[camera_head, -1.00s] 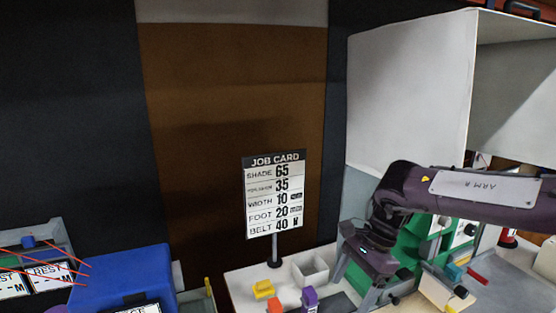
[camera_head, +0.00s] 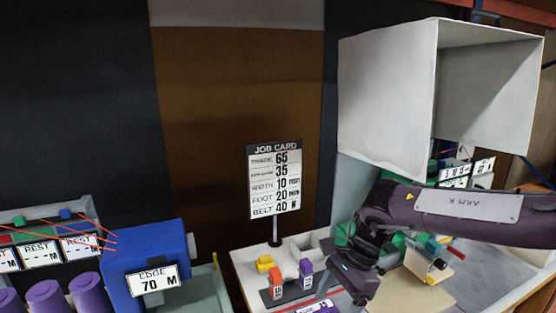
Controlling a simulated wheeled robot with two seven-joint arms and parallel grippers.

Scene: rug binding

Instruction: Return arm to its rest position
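My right arm (camera_head: 470,206) comes in from the right edge of the head view, with "ARM A" on its link. Its gripper (camera_head: 352,290) points down over the white worktable, in front of the green machine. The gripper is dark and small here, so I cannot tell whether its fingers are open or shut. I see nothing clearly held in it. My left gripper is not in view.
A job card (camera_head: 275,178) stands on a post behind the table. Numbered purple and orange blocks (camera_head: 306,271) sit left of the gripper. A large white open box (camera_head: 388,100) is above the arm. A blue machine (camera_head: 146,262) and purple spools (camera_head: 45,296) are at left.

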